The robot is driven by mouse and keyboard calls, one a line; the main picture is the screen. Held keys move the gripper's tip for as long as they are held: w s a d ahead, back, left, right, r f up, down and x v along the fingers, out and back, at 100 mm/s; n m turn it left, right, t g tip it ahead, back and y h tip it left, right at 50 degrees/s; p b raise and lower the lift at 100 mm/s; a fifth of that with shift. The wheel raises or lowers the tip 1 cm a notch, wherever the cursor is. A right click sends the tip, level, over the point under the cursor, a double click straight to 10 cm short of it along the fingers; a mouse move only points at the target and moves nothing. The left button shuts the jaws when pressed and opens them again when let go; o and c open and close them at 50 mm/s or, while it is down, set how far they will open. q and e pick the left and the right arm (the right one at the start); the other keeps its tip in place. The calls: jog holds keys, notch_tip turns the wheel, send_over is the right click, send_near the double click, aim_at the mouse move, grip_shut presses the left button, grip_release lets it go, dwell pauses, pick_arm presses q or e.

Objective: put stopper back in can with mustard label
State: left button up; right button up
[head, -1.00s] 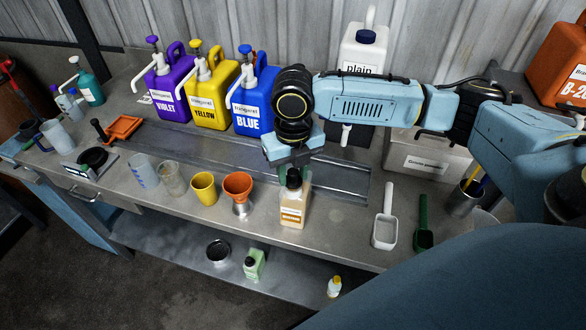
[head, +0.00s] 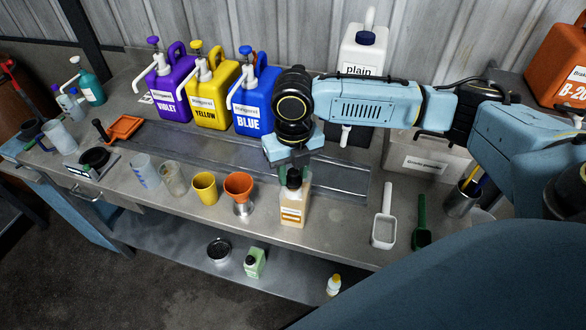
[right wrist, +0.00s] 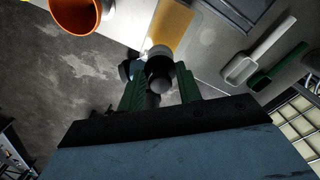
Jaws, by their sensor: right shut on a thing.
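The can with the mustard label (head: 292,207) is a pale amber bottle standing upright near the bench's front edge. The black stopper (head: 293,178) is at its top; I cannot tell whether it is fully seated. My right gripper (head: 297,165) is directly above the can, pointing down and shut on the stopper. In the right wrist view the stopper (right wrist: 160,72) is between the green fingers, in line with the can's amber body (right wrist: 171,25) beyond. My left gripper is not in view.
An orange funnel (head: 238,187) on a metal stand and a yellow cup (head: 204,188) are left of the can. White (head: 384,229) and green (head: 423,237) scoops lie to the right. Violet, yellow and blue (head: 254,95) pump jugs stand behind. A lower shelf holds small bottles.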

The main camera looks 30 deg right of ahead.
jog(key=shift+f+p, duration=0.1)
jog(key=shift+p, duration=0.35)
dwell(0.4)
jog(key=shift+f+p, duration=0.6)
jog(key=shift+f, duration=0.05)
dwell(1.2)
jog(key=shift+p, duration=0.45)
dwell(0.4)
jog(key=o, duration=1.5)
